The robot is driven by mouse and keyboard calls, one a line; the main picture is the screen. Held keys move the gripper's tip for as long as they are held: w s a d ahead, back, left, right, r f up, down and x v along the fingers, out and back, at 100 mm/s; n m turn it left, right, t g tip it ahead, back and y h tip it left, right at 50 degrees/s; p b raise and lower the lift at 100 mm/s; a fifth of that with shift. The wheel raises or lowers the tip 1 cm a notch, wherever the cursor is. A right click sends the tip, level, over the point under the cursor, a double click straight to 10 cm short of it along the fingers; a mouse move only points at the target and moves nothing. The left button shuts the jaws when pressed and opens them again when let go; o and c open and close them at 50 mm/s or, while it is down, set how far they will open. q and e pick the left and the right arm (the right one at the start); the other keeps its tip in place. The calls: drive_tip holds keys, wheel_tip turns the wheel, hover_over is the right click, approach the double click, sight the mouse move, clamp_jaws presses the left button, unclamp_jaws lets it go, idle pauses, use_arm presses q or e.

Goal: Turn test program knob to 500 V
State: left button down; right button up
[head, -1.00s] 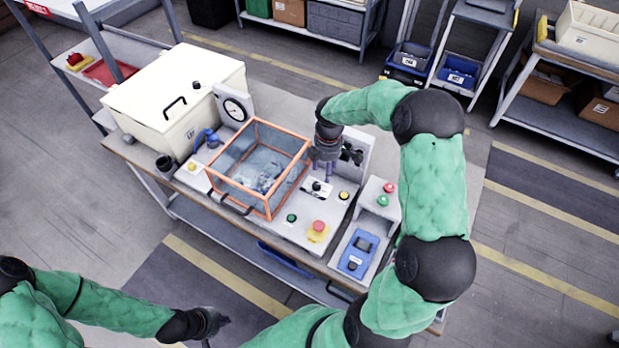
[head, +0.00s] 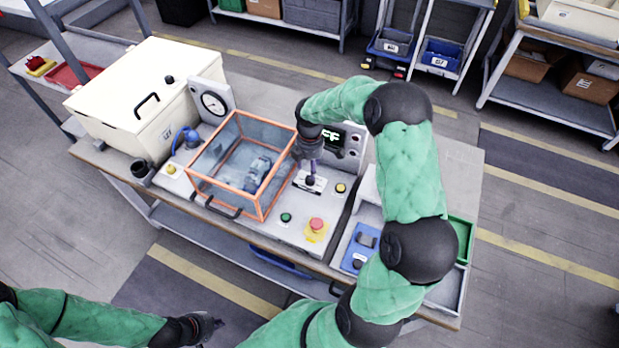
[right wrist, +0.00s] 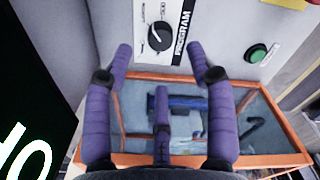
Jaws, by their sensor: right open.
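The test program knob (right wrist: 160,36) is a black dial on a white label marked PROGRAM, in the right wrist view. Its scale marks are too small to read, so I cannot tell its setting. In the head view its white label plate (head: 309,182) shows just below my right gripper (head: 309,168), which partly hides the knob. My right gripper's purple fingers (right wrist: 160,62) are open. Their tips appear on both sides of the knob, a little short of it, with nothing between them. My left gripper (head: 208,326) hangs low at the front left, away from the bench.
An orange-framed clear box (head: 232,204) stands left of the knob. A green button (head: 286,217) and a red emergency button (head: 316,225) lie in front. A blue device (head: 361,248) sits to the right.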

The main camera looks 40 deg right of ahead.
wheel_tip(320, 180, down, 6)
drive_tip(key=shift+f+b, duration=0.25)
drive_tip(key=shift+b, duration=0.25)
clamp_jaws()
